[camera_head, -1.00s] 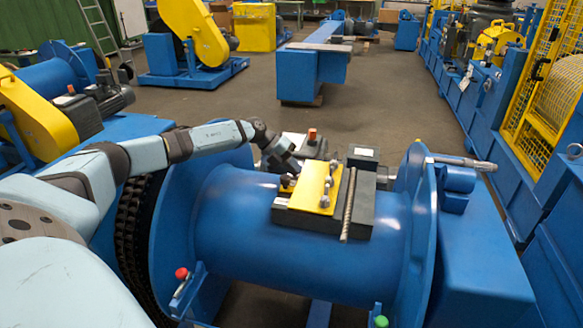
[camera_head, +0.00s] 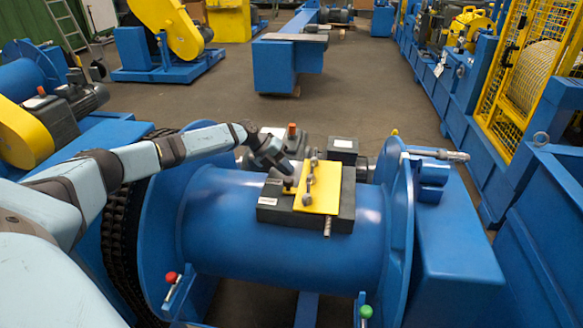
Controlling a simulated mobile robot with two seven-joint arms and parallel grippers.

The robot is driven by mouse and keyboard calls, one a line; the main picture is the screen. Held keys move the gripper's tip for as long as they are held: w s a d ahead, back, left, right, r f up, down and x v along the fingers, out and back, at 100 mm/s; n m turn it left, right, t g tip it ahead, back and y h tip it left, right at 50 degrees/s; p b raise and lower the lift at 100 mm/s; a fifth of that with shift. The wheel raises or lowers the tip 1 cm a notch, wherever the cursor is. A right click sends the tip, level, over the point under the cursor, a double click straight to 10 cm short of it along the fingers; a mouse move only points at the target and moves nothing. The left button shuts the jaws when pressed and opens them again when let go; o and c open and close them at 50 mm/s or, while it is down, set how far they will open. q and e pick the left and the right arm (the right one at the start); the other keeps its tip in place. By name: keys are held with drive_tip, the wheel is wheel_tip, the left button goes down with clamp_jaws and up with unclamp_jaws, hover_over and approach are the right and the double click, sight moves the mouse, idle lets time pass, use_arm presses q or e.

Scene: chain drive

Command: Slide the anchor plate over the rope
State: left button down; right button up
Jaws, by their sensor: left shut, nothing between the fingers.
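The yellow anchor plate (camera_head: 327,188) lies on top of a dark block (camera_head: 268,200) on the big blue drum (camera_head: 255,245). Several grey bolt heads or nuts stand in a row along the plate. The grey rope (camera_head: 327,229) shows only as a short end sticking out at the plate's near edge; the rest is hidden under the plate. My left gripper (camera_head: 287,182) is shut and empty at the plate's left side, close to a dark knob-like part there. I cannot tell whether it touches the plate. My right gripper is not in view.
The drum's blue flanges (camera_head: 398,225) stand on both sides. A lever (camera_head: 440,155) sticks out at the right. Red (camera_head: 171,277) and green (camera_head: 366,312) knobs stand in front. The floor behind is open up to a blue beam (camera_head: 290,60).

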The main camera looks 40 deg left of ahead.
use_arm(q)
drive_tip(key=a, duration=0.1)
drive_tip(key=s+a+r, duration=0.2)
drive_tip(key=shift+a, duration=0.4)
drive_tip(key=v, duration=0.6)
drive_tip(key=shift+r+p, duration=0.3)
drive_tip(key=shift+r, duration=0.05)
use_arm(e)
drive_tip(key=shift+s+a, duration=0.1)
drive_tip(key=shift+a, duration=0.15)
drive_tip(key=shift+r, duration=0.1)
